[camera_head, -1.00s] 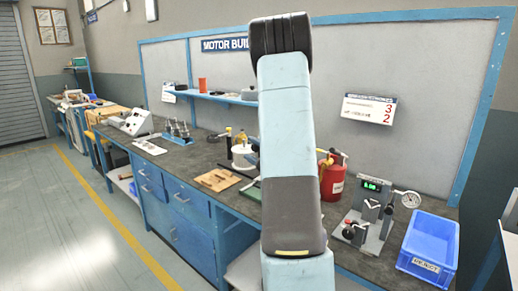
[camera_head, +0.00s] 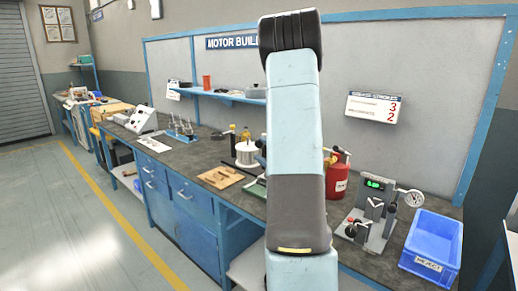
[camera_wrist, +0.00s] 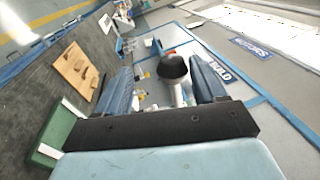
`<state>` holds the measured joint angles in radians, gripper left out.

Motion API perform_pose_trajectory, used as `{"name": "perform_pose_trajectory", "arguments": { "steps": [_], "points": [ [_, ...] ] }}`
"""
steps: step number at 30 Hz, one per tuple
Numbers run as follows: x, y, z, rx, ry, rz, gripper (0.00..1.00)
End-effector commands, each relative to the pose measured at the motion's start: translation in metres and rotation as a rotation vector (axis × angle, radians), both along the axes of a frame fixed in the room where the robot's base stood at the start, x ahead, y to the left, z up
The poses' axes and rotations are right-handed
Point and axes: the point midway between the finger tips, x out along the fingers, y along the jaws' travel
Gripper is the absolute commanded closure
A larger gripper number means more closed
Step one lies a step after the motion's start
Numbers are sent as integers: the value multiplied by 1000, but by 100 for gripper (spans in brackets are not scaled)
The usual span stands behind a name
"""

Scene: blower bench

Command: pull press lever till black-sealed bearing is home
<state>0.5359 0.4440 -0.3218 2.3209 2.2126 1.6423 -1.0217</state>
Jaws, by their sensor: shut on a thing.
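The black ball knob (camera_wrist: 173,67) of the press lever shows in the wrist view, on a pale shaft (camera_wrist: 181,95). My gripper (camera_wrist: 165,80) has its two blue fingers on either side of this lever end and is shut on it. In the head view my arm stands upright in the middle and hides my gripper and most of the press. I cannot make out the black-sealed bearing in either view, so its seating does not show.
A wooden board (camera_head: 221,177) lies on the bench left of my arm. To the right stand a red can (camera_head: 337,178), a gauge stand (camera_head: 373,212) with a green display, and a blue bin (camera_head: 432,243). A tool shelf (camera_head: 225,95) runs along the back panel.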

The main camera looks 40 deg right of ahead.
Motion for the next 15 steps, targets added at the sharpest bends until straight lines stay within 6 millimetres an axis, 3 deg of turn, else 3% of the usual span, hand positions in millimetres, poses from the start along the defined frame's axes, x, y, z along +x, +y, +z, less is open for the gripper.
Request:
{"name": "perform_pose_trajectory", "arguments": {
  "steps": [6, 15],
  "points": [
    [-45, -10, -11, 2, 5, -6, 37],
    [-90, -19, -19, 1, 3, -6, 37]
  ]
}}
